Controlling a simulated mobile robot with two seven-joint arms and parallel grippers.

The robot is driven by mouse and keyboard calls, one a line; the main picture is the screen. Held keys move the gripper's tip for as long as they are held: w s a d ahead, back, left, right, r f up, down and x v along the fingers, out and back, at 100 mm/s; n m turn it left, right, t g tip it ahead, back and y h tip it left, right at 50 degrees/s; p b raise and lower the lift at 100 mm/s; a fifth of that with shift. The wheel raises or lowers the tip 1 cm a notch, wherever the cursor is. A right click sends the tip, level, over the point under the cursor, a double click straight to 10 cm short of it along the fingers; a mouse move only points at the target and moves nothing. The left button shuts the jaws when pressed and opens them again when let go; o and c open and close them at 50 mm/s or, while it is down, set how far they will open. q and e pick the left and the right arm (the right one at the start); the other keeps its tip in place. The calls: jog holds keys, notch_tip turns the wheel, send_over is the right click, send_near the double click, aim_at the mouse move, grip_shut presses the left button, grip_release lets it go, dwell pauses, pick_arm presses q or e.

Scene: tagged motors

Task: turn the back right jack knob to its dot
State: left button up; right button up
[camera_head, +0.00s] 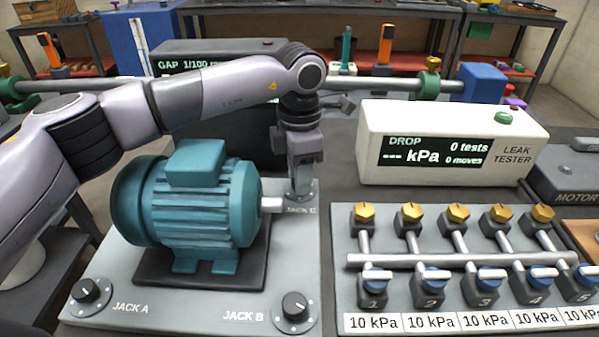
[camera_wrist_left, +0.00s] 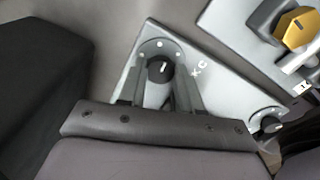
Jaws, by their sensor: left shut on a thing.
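The back right jack knob is labelled JACK C and stands on the light grey base plate (camera_head: 110,262). In the head view my left gripper (camera_head: 301,191) comes down over it and hides it. In the left wrist view the black knob (camera_wrist_left: 160,69) shows between the two fingers of my left gripper (camera_wrist_left: 158,92), which is shut on it. Its white pointer line points roughly up in that picture. Several pale dots ring the knob; I cannot tell which is its target. My right gripper is not in view.
A teal motor (camera_head: 205,200) stands on the plate beside my left arm. The JACK A knob (camera_head: 87,291) and JACK B knob (camera_head: 295,306) are at the front. A white leak tester (camera_head: 450,142) and a valve manifold (camera_head: 455,260) stand to the right.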

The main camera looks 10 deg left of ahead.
pick_arm(q)
jog(key=shift+n, duration=2.2)
jog(key=shift+r, duration=0.1)
jog(key=o, duration=1)
jog(key=shift+o, duration=0.2)
notch_tip(320, 180, up, 7)
jog(key=shift+r, duration=0.1)
jog(key=shift+d, duration=0.1)
